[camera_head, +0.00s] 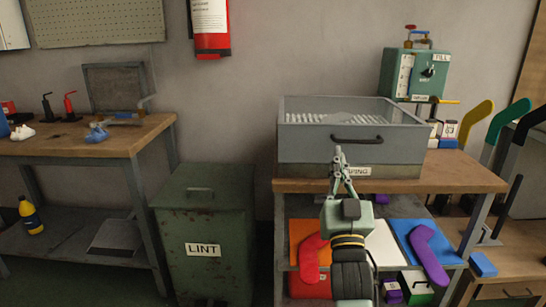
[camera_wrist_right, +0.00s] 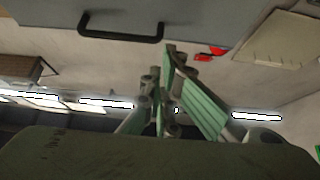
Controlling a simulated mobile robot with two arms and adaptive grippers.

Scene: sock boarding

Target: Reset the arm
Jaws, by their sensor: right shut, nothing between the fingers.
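My right gripper (camera_head: 338,154) points up in front of the grey drawer box, its fingers together and nothing between them. In the right wrist view the fingers (camera_wrist_right: 172,50) meet near the middle, with the dark drawer handle (camera_wrist_right: 120,36) above and to the left of them. My right arm rises from the bottom of the head view, in front of the shelf. My left gripper is in neither view.
The grey box (camera_head: 300,150) with a dark handle stands on a wooden bench (camera_head: 470,178). Red (camera_head: 310,258) and purple (camera_head: 428,255) sock shapes lie on the shelf below. A green LINT bin (camera_head: 205,225) and a second workbench (camera_head: 130,140) stand to the left. Yellow, green and black boards stand at the right.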

